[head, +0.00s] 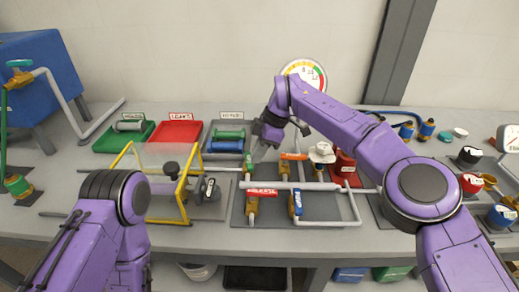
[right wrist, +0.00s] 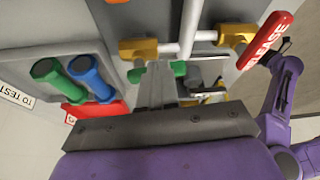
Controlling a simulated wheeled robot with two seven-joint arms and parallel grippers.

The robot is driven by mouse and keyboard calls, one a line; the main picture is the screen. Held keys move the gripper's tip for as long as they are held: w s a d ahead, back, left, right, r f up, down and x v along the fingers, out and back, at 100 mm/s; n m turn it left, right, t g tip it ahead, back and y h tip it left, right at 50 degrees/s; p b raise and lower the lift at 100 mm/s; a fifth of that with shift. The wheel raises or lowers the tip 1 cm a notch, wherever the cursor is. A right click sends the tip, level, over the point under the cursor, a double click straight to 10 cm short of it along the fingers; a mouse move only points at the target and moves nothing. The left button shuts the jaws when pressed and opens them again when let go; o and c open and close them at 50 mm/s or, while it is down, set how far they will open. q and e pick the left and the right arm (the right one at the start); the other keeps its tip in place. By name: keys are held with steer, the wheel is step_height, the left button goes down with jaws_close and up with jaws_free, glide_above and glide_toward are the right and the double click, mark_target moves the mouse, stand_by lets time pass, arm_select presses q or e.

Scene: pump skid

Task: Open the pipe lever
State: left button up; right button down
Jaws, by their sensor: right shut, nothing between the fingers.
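A pipe manifold with several coloured levers lies on the bench in the head view. A green lever (head: 248,166) stands at its left end, an orange lever (head: 293,156) at its back, a red labelled lever (head: 262,191) and a blue lever (head: 297,204) at its front. My right gripper (head: 258,150) is shut and empty, pointing down beside the green lever. In the right wrist view its fingers (right wrist: 157,85) lie between green parts (right wrist: 136,75), partly hiding the valve; I cannot tell if they touch. The red lever (right wrist: 265,40) shows there at upper right.
A yellow-framed clear guard (head: 184,197) with a black knob stands left of the manifold. Green and red trays (head: 176,133) lie behind it. A pressure gauge (head: 306,72) stands behind the pipes. Cups and fittings crowd the right side.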

steer(key=shift+w+a+p, duration=0.15)
steer(key=shift+p, duration=0.3)
steer(key=p+v, duration=0.6)
steer(key=v, duration=0.4)
